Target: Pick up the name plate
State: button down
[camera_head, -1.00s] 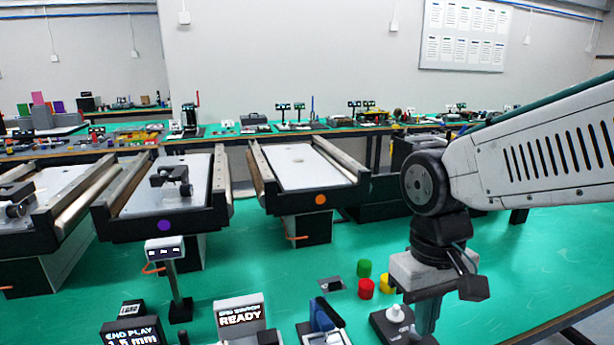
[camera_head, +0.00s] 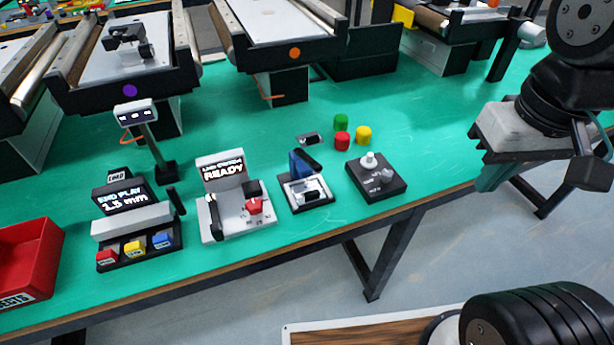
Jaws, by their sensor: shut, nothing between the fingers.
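A small flat grey-and-black plate (camera_head: 311,138) lies on the green table behind the devices, left of the coloured cylinders. It may be the name plate, but no lettering on it can be read. My gripper (camera_head: 494,178) is at the right, above the table's right side and front edge, well apart from the plate. It is shut and empty, and its fingertips are small and partly blended with the green table behind.
Red, green and yellow cylinders (camera_head: 342,141) stand beside the plate. A dark knob box (camera_head: 376,177), a blue-topped device (camera_head: 306,181), a READY display unit (camera_head: 234,199) and an END PLAY unit (camera_head: 133,222) line the front. Conveyors (camera_head: 293,68) stand behind. A red bin (camera_head: 28,258) is at the left.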

aim_at(303, 194)
jog(key=z, duration=2.45)
jog(key=k, duration=1.55)
jog(key=u, duration=2.3)
